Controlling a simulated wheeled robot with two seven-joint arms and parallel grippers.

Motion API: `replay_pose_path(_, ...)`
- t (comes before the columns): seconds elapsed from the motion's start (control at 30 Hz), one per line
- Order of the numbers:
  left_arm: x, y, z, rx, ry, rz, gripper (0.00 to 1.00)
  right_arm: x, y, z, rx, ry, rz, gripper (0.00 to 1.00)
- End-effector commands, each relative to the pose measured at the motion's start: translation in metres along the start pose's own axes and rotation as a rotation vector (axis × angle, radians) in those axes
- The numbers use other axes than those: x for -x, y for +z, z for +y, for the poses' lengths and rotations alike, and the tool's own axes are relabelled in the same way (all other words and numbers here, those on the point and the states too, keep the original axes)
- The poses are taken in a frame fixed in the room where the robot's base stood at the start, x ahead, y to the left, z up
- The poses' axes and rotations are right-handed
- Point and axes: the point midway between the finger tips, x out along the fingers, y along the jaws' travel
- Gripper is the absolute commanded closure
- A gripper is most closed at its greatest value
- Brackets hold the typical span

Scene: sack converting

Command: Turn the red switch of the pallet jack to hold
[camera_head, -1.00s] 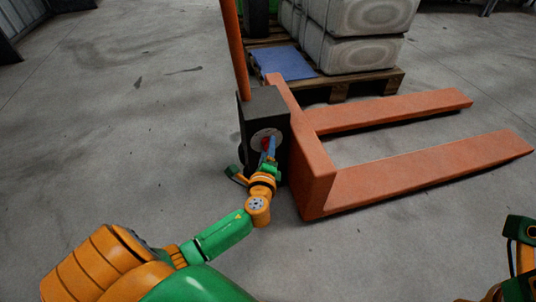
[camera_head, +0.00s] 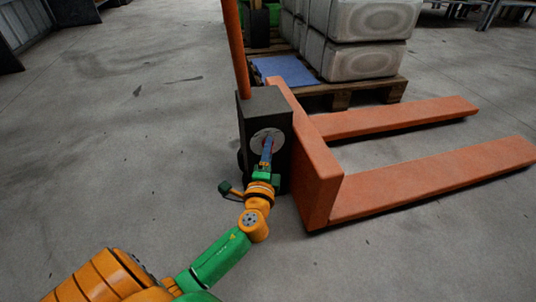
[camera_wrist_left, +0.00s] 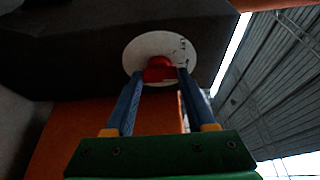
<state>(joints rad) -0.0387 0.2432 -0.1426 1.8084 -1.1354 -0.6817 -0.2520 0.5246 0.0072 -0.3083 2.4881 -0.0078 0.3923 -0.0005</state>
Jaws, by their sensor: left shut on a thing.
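The orange pallet jack (camera_head: 316,172) stands on the floor with its dark control box (camera_head: 261,106) at the front. A pale round dial (camera_head: 274,135) is on the box's face, and it also shows in the left wrist view (camera_wrist_left: 141,49). The red switch (camera_wrist_left: 159,69) sits on this dial in the wrist view; in the head view it is mostly hidden behind the fingers. My left gripper (camera_head: 267,147) has its blue fingers on either side of the red switch, shut on it. The exact turn of the switch is hard to read. My right gripper is not in view.
The jack's orange handle (camera_head: 235,48) rises from the box. Its forks (camera_head: 440,176) reach right. Behind stands a wooden pallet (camera_head: 340,92) with grey sacks (camera_head: 362,58) and a blue sheet (camera_head: 287,70). The floor at left is clear.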

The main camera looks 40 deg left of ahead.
Motion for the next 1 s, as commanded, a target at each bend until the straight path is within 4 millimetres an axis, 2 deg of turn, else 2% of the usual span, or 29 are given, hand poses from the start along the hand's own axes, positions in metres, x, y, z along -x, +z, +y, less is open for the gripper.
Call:
replay_pose_path(0.27,0.001,-0.001,0.001,0.001,0.004,0.003,1.00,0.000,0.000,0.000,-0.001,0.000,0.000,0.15)
replay_pose_path(0.3,0.001,-0.001,0.001,0.001,0.003,0.003,0.34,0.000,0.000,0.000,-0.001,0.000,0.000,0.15)
replay_pose_path(0.37,0.001,-0.001,0.001,0.000,0.003,0.003,0.18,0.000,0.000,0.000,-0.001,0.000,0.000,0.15)
replay_pose_path(0.4,0.001,-0.001,0.001,0.000,0.003,0.002,0.15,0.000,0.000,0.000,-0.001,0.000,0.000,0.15)
replay_pose_path(0.7,0.005,-0.001,0.000,0.001,0.003,0.002,0.15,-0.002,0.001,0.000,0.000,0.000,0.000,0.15)
replay_pose_path(0.8,0.024,0.000,-0.001,0.000,0.006,0.002,0.15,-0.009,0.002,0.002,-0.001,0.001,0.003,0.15)
replay_pose_path(1.0,0.063,-0.001,0.000,0.000,0.005,0.003,0.15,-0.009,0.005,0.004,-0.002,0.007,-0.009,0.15)
